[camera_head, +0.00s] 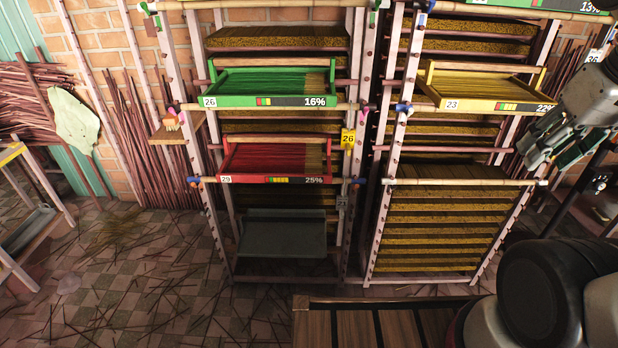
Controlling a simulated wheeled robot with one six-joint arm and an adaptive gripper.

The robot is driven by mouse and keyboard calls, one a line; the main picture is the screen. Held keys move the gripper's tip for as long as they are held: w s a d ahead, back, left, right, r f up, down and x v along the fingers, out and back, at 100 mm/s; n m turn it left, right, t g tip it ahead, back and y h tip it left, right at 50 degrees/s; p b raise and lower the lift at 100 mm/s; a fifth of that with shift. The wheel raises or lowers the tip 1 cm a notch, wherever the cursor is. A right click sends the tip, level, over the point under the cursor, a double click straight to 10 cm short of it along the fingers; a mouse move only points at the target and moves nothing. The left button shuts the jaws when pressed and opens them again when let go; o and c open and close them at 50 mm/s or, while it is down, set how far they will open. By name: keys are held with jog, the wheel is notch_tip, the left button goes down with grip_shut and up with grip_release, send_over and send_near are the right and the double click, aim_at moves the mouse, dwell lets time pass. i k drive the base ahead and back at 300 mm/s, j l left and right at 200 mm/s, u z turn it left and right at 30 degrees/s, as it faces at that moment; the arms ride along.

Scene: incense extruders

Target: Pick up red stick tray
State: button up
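The red stick tray (245,180) sits on a middle shelf of the left rack. It holds red sticks with tan ends, and its front edge carries the label 29, a coloured bar and 25%. My gripper (538,152) is at the right edge of the view, in front of the right rack's right side. It is well to the right of the red tray and apart from it. Its fingers are small and dark against the background, so I cannot tell whether they are open or shut.
A green tray (236,102) marked 16% sits above the red one, and an empty grey tray (283,238) is below. A yellow tray (480,105) is on the right rack. A slatted wooden surface (345,325) is at bottom centre. Sticks litter the floor (130,270) at left.

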aim_at(260, 157)
jog(key=u, duration=0.45)
jog(key=i+u, duration=0.55)
jog(key=u, duration=0.15)
